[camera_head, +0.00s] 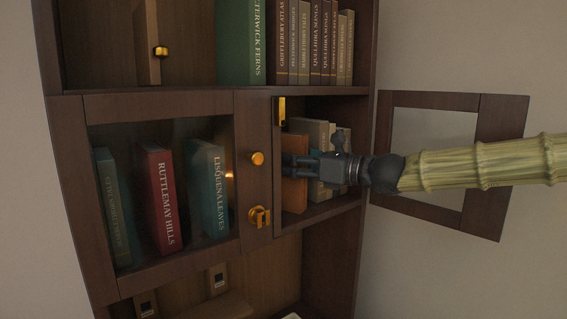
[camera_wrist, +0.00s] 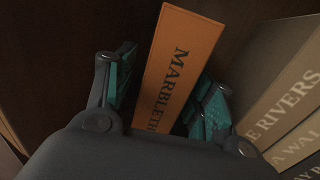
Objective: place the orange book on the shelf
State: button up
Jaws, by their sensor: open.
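The orange book (camera_head: 294,188) stands upright in the open compartment of the dark wooden shelf (camera_head: 364,160), at its left side. My gripper (camera_head: 297,162) reaches in from the right, in front of the book. In the wrist view the orange book (camera_wrist: 180,65), its spine lettered "MARBLE...", lies between the two green-padded fingers of my gripper (camera_wrist: 165,95). The book's lower end is hidden behind my gripper's body.
Grey-beige books (camera_head: 311,130) stand right of the orange book, close to my gripper's right finger; they also show in the wrist view (camera_wrist: 285,85). An open glass-paned door (camera_head: 495,165) hangs at the right, behind my arm. A closed glass door (camera_head: 160,104) covers the left compartment.

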jog(key=v, duration=0.9)
jog(key=shift+b, duration=0.45)
dwell(0.8)
